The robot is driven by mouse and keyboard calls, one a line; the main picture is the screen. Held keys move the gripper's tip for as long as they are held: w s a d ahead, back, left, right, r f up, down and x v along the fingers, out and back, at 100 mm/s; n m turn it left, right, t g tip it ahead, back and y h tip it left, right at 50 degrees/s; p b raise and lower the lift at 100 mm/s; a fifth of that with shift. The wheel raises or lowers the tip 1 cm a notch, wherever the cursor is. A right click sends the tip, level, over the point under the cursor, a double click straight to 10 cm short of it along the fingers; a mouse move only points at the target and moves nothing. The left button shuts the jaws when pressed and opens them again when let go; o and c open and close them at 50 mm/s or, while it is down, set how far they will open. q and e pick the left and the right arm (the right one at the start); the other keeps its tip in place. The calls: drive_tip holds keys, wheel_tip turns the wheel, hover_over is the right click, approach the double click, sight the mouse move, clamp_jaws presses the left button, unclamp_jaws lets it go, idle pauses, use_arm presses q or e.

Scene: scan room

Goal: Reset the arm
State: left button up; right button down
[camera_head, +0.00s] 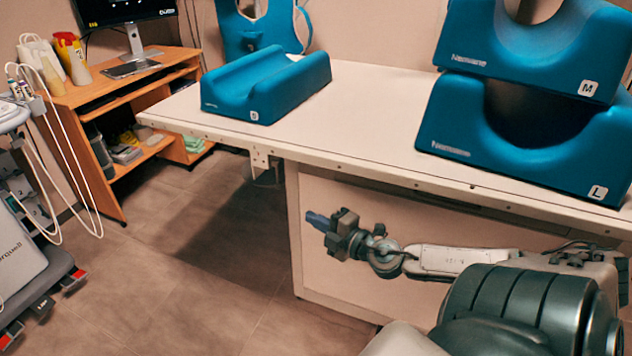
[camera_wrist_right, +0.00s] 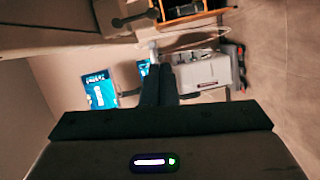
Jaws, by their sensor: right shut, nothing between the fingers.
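My right arm comes in from the lower right in the head view. Its gripper (camera_head: 317,221) is shut and empty, pointing left in front of the side of the white table (camera_head: 350,107), below the tabletop edge. In the right wrist view the closed fingers (camera_wrist_right: 158,72) point up the picture with nothing between them. My left gripper does not show in either view.
Blue foam supports marked S (camera_head: 266,84), M (camera_head: 535,45) and L (camera_head: 530,135) rest on the table, M on top of L. A wooden desk (camera_head: 115,90) and a wheeled machine (camera_head: 30,250) stand at the left. The floor (camera_head: 190,240) between is clear.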

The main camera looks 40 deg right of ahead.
idle(0.5)
